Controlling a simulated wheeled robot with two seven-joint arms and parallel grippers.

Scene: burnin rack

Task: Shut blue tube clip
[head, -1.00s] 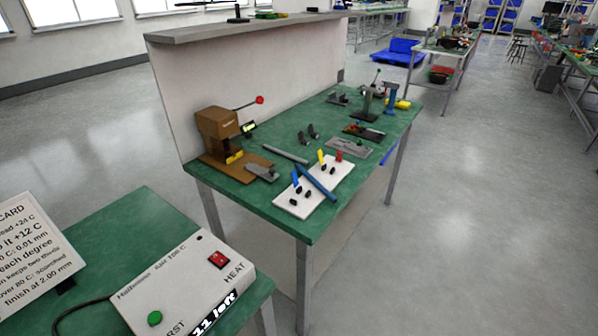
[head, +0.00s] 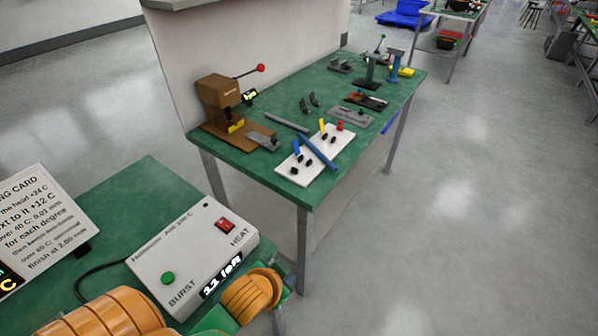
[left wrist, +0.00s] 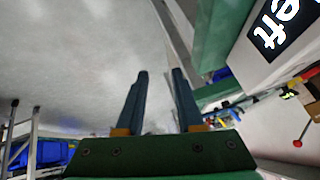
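A white board (head: 309,161) lies on the far green bench in the head view. A blue tube (head: 318,155) lies slantwise across it. A small yellow lever (head: 322,125) and a red piece (head: 340,126) stand at its far end, with several small black pieces on it. At this size I cannot tell which piece is the blue tube's clip, nor whether it is open. My left gripper (left wrist: 158,95) shows in the left wrist view, its two dark fingers apart with nothing between them. It is well away from the board. My right gripper is not in view.
A heater box (head: 195,257) with a green button and red switch stands on the near bench (head: 128,199), beside a printed card (head: 38,230). A brown press (head: 220,102) with a red-knobbed lever stands left of the board. Open floor lies right of the far bench.

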